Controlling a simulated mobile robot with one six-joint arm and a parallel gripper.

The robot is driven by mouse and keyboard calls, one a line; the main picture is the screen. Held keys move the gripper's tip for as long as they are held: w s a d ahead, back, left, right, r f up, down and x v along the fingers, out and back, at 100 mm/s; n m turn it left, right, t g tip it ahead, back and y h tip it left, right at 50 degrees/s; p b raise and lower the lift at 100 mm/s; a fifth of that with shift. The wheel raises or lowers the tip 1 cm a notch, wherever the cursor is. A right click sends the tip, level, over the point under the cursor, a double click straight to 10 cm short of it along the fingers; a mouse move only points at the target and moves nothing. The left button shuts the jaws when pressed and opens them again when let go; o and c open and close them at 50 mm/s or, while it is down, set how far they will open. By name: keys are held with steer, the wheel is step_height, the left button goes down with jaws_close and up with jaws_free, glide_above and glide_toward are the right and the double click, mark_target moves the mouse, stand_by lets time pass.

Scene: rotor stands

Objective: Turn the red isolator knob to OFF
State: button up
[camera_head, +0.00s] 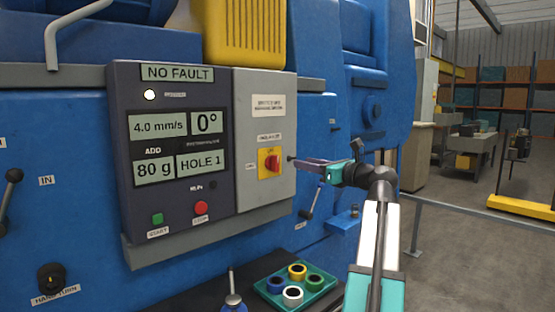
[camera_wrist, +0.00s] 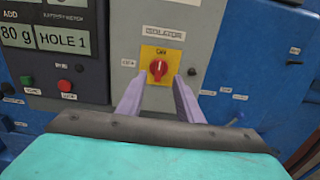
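The red isolator knob (camera_head: 272,163) sits on a yellow plate (camera_head: 265,173) on the grey panel (camera_head: 250,200). In the wrist view the knob (camera_wrist: 158,68) stands roughly upright on its plate, under an "ON" label; I cannot read its exact setting. An "ISOLATOR" label (camera_wrist: 164,33) is above it. My gripper (camera_head: 294,160) is to the right of the knob in the head view and points at it. In the wrist view its two purple fingers (camera_wrist: 158,85) are spread apart, just below and either side of the knob, with nothing between them.
A dark display panel (camera_head: 175,190) left of the knob shows NO FAULT, with a green START button (camera_head: 158,219) and a red button (camera_head: 201,208). A lever (camera_head: 313,200) hangs below right of the panel. A green tray (camera_head: 318,296) with several coloured rings lies below.

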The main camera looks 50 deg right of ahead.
mark_target(278, 157)
steer(key=w+p, duration=0.1)
steer(key=w, duration=0.3)
steer(key=w+p, duration=0.1)
steer(key=w, duration=0.4)
steer(key=w+d+p, duration=0.1)
steer(key=w, duration=0.3)
steer(key=shift+w, duration=0.15)
